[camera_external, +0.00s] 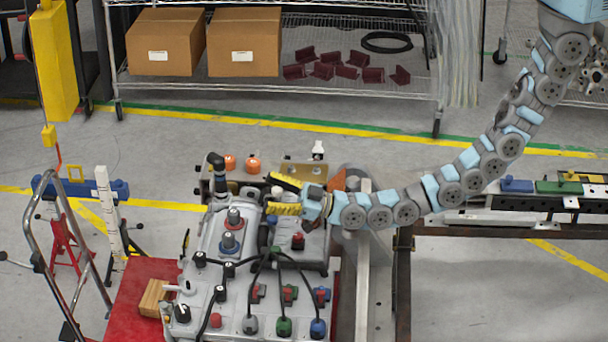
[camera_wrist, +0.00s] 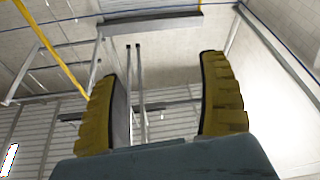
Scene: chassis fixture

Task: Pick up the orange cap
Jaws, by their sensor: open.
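Two small orange caps stand at the back edge of the chassis fixture in the external view: a left one (camera_external: 230,162) and a right one (camera_external: 253,165). I cannot tell which one the task means. My gripper (camera_external: 268,193) has its yellow fingers spread, with nothing visible between them. It is over the back right part of the fixture, pointing left, in front of and slightly right of the right cap in the picture. In the wrist view, my gripper (camera_wrist: 160,65) is open against walls and overhead frames; no cap shows there.
The grey fixture (camera_external: 209,246) carries several knobs, cables and coloured connectors. A black upright post (camera_external: 217,170) stands left of the caps. A metal hand rail (camera_external: 70,235) and a white upright (camera_external: 103,205) are at the left. A wire shelf (camera_external: 290,88) with boxes (camera_external: 165,42) stands behind.

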